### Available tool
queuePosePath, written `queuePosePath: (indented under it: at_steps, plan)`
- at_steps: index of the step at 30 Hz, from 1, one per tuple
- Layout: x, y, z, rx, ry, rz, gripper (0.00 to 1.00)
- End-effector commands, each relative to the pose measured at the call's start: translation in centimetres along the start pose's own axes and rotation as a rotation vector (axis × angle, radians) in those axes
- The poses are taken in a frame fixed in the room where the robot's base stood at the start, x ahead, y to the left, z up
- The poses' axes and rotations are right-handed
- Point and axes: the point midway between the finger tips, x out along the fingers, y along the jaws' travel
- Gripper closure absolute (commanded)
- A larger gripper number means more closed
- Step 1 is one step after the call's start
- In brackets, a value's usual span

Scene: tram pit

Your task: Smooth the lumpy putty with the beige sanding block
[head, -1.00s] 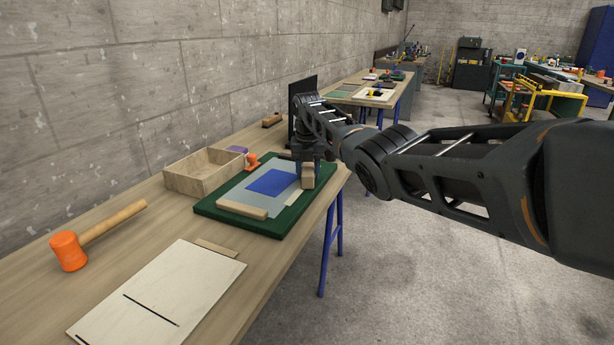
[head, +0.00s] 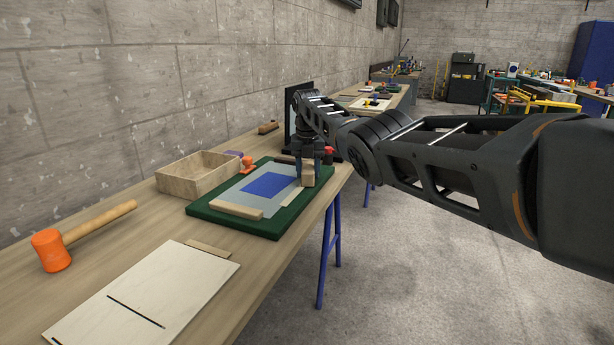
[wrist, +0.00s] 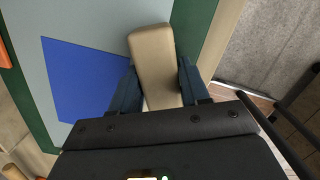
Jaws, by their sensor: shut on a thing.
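My gripper (head: 309,160) is shut on a beige block (head: 308,177), held over the right side of a green-framed panel (head: 248,227). In the wrist view my gripper (wrist: 157,85) has one finger on each side of the beige block (wrist: 153,50). The panel has a grey face with a blue patch (head: 265,184), which lies left of the block in the wrist view (wrist: 82,80). I cannot tell whether the block touches the panel. A thin pale strip (head: 291,197) lies beside the block. No lumpy putty can be clearly made out.
Another beige bar (head: 238,210) lies on the panel's near edge. A wooden box (head: 197,181) and a small orange tool (head: 247,164) stand left of the panel. An orange mallet (head: 52,250) and a pale board with dark slots (head: 150,295) lie nearer on the bench.

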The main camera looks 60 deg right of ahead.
Motion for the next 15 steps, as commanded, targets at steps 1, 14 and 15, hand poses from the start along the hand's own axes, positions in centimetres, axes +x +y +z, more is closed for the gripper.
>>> queuePosePath:
  at_steps: [1,14,15]
  plan:
    - [0.03,0.01,0.05,0.0,-0.001,0.0,0.85]
    - [0.44,-0.31,0.89,-0.001,-0.002,0.0,0.85]
    - [0.44,-0.34,0.97,0.0,-0.002,0.0,0.85]
